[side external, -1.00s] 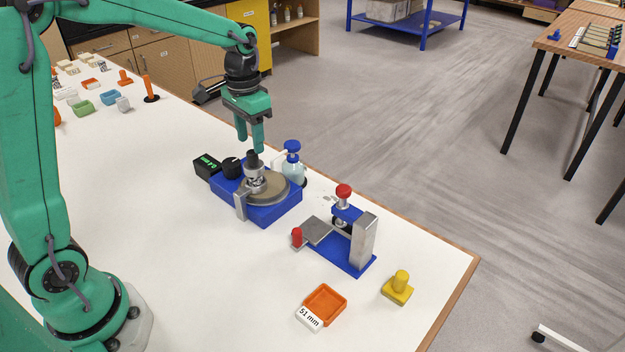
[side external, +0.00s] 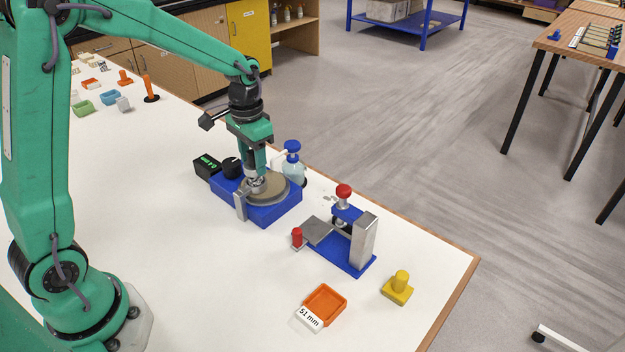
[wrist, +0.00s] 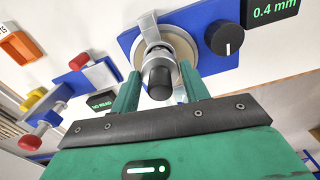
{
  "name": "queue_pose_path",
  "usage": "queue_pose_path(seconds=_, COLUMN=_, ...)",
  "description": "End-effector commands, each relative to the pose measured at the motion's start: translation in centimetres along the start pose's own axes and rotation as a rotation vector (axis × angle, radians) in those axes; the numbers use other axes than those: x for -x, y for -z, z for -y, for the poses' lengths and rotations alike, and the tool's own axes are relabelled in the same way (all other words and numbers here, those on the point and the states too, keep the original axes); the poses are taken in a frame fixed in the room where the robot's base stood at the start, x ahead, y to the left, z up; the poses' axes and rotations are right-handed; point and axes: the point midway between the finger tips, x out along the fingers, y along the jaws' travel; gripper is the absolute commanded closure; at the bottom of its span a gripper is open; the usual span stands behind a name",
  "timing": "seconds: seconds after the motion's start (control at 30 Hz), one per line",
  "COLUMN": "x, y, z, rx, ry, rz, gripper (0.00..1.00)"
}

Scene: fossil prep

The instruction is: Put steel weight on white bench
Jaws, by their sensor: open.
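The steel weight (side external: 256,186), a silver cylinder with a black knob, stands on the round grey disc (side external: 271,189) of a blue machine (side external: 268,212). In the wrist view the weight's knob (wrist: 160,82) points toward the camera. My gripper (side external: 255,172) is lowered over the weight with its green fingers open. In the wrist view the fingers of my gripper (wrist: 160,72) stand on either side of the knob, with some room between. The side external view partly hides the knob behind the fingers. The white bench (side external: 170,240) carries the machine.
A metal bracket (side external: 240,205) stands close to the weight. A bottle (side external: 293,165), a black dial (side external: 231,167) and a display box (side external: 206,167) are near the disc. A red-knobbed press (side external: 345,240), orange tray (side external: 325,302) and yellow block (side external: 398,289) stand right. The front-left bench is clear.

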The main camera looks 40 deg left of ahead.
Motion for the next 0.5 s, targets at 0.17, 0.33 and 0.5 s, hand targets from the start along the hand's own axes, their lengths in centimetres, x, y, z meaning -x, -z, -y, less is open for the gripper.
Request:
queue_pose_path(seconds=0.17, x=0.02, y=0.01, z=0.0, rx=0.0, ry=0.0, rz=0.0, gripper=0.82)
queue_pose_path(seconds=0.33, x=0.13, y=0.05, z=0.01, rx=0.0, ry=0.0, rz=-0.002, gripper=0.93)
queue_pose_path(seconds=0.5, x=0.65, y=0.09, z=0.02, rx=0.0, ry=0.001, rz=-0.004, gripper=0.93)
